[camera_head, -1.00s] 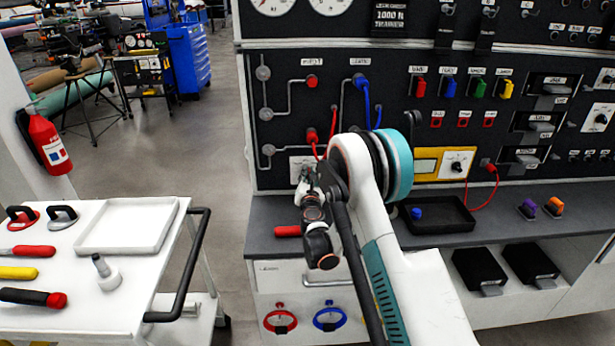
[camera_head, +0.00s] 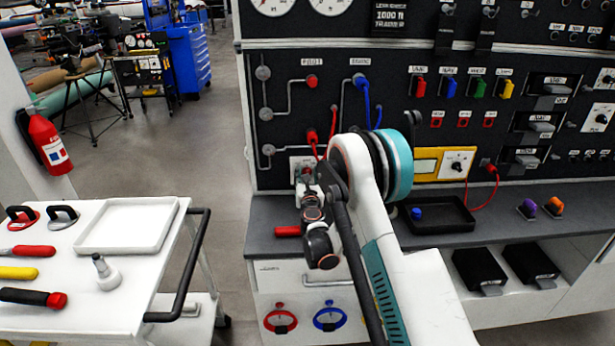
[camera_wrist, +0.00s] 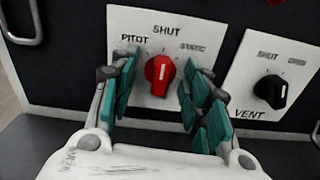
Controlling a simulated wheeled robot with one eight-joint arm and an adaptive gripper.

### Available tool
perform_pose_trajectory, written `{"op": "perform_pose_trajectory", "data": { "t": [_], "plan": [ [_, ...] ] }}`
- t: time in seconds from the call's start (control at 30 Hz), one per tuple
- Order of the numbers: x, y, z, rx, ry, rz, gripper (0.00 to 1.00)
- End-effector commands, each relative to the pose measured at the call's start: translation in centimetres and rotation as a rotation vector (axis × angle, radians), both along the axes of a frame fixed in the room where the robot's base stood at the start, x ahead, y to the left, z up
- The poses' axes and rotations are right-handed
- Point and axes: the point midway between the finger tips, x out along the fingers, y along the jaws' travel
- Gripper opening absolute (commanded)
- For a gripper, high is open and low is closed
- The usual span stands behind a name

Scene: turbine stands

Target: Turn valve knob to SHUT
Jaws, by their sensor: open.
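The red valve knob (camera_wrist: 158,76) sits on a white plate (camera_wrist: 144,24) marked PITOT, SHUT and STATIC in the wrist view. SHUT is at the top, PITOT at upper left and STATIC at upper right. Its bar looks near upright; the exact setting of its pale mark is hard to tell. My gripper (camera_wrist: 161,80) is open, with teal finger pads on the left and right of the knob. I see a gap on each side. In the head view my gripper (camera_head: 307,182) is at the panel's lower left, partly hiding the knob plate (camera_head: 296,162).
A black knob (camera_wrist: 270,90) on a VENT plate (camera_wrist: 249,62) is close to the right finger. A metal handle (camera_wrist: 24,20) shows at upper left. Below the panel is a grey ledge (camera_head: 268,212) with a red-handled item (camera_head: 288,231). A white cart (camera_head: 75,325) stands at left.

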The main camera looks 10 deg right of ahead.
Motion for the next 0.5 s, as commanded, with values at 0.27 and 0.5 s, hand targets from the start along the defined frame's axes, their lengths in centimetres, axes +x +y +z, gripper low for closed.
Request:
{"op": "perform_pose_trajectory", "data": {
  "t": [0.27,0.5],
  "plan": [
    [-1.1,0.2,0.0,0.000,0.000,0.000,0.43],
    [-2.9,0.5,0.0,0.000,0.000,0.000,0.43]
  ]
}}
